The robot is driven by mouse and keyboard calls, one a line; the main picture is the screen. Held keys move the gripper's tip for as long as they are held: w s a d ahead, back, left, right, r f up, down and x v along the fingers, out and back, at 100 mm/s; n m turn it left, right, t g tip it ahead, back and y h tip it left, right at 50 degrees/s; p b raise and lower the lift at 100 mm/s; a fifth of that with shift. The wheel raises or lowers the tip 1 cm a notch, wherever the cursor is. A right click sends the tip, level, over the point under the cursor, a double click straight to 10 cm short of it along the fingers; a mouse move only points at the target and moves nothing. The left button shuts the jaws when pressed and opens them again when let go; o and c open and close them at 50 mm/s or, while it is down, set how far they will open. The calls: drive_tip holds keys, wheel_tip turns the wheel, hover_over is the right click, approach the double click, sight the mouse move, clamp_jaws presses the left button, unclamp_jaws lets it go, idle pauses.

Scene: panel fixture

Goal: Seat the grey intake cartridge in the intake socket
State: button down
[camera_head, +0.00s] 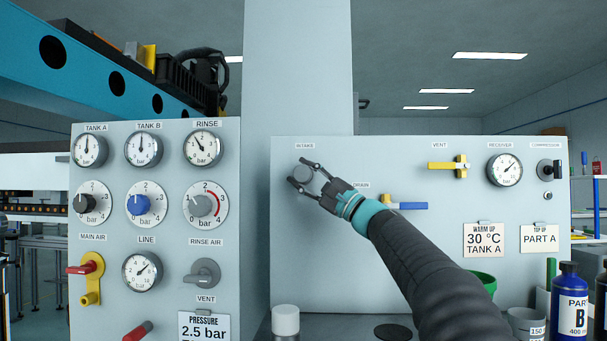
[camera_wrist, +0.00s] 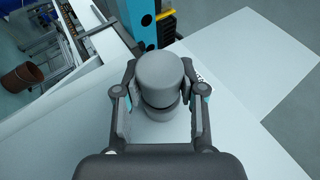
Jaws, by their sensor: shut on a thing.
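The grey intake cartridge (camera_head: 301,171) is at the panel under the INTAKE label in the head view. In the wrist view the cartridge (camera_wrist: 160,76) is a grey cylinder with a wide rounded cap and a narrower part below. My gripper (camera_head: 302,175) is shut on it, with one finger on each side; the gripper (camera_wrist: 160,100) also shows in the wrist view. The intake socket is hidden behind the cartridge and fingers. I cannot tell how deep the cartridge sits, or whether it touches the panel.
A blue-handled DRAIN valve (camera_head: 406,205) is close to the right of my wrist. A yellow VENT valve (camera_head: 449,166) is farther right. The left gauge panel (camera_head: 115,215) stands nearer than the right panel. A white-capped container (camera_head: 286,320) and a green container (camera_head: 484,283) are below.

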drive_tip(key=shift+w+p, duration=0.5)
drive_tip(key=shift+w, duration=0.15)
drive_tip(key=c, duration=0.6)
unclamp_jaws()
drive_tip(key=shift+d+f, duration=0.1)
drive_tip(key=v, duration=1.2)
drive_tip(key=s+a+f+n+g+h, duration=0.1)
drive_tip(key=s+a+f+g+h, duration=0.15)
drive_tip(key=s+f+h, duration=0.45)
drive_tip(key=s+a+f+n+g+h, duration=0.2)
drive_tip(key=s+a+f+h, duration=0.1)
drive_tip(key=s+f, duration=0.75)
drive_tip(key=s+d+f+n+h, duration=0.2)
drive_tip(key=s+d+f+h, duration=0.3)
drive_tip(key=s+f, duration=0.5)
drive_tip(key=s+d+f+n+h, duration=0.3)
drive_tip(key=s+d+f+h, duration=0.3)
drive_tip(key=s+d+f, duration=0.4)
wheel_tip(320, 180, down, 3)
drive_tip(key=shift+s+f+g+h, duration=0.1)
drive_tip(key=shift+s+g+h, duration=0.2)
drive_tip(key=shift+g, duration=0.15)
